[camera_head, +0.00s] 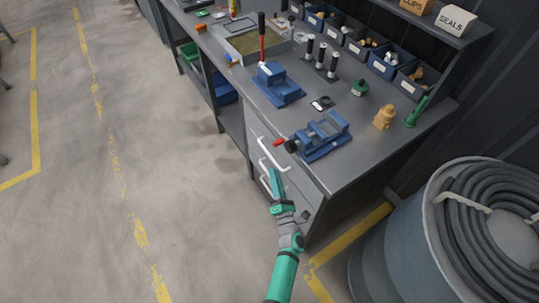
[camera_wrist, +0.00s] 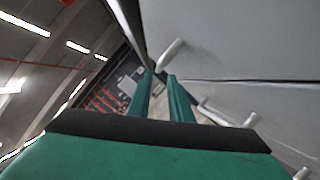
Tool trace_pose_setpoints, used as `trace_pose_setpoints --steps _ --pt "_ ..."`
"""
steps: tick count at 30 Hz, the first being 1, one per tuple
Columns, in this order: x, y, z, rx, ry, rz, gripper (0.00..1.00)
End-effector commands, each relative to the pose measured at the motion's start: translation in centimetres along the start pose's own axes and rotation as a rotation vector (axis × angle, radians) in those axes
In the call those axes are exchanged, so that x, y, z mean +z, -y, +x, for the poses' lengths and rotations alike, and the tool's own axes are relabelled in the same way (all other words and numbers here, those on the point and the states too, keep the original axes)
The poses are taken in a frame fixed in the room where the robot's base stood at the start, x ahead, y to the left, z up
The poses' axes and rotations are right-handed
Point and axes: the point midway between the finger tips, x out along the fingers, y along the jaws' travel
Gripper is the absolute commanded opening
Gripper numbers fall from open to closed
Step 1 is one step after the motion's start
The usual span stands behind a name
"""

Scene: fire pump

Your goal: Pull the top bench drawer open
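The bench's grey drawer front (camera_head: 262,128) faces the aisle on the near side. Its top handle is a white bar (camera_head: 271,154), and it also shows in the wrist view (camera_wrist: 170,53) just beyond my fingertips. The top drawer looks shut. My green gripper (camera_head: 272,172) is close in front of the drawers, by the top handle. In the wrist view my two fingers (camera_wrist: 160,78) are apart, with a visible gap between them. I cannot tell whether a finger touches the handle. My gripper partly hides the lower handles in the head view.
Lower handles (camera_wrist: 226,114) line the drawer front below. Blue vises (camera_head: 323,137) and a red-handled tool (camera_head: 262,42) stand on the bench top. A large drum with a coiled hose (camera_head: 391,240) stands at the right. The floor (camera_head: 180,220) at left is clear.

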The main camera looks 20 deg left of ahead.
Motion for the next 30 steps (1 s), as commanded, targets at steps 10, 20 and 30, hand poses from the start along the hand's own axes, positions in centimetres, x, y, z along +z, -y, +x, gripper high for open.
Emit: trace_pose_setpoints --steps 10,20,30 --pt "0.0 -0.1 6.1 0.002 -0.001 0.001 0.18" --pt "0.0 0.0 9.0 -0.001 0.001 0.003 0.18" --pt "0.0 0.0 9.2 -0.001 0.001 0.003 0.09"
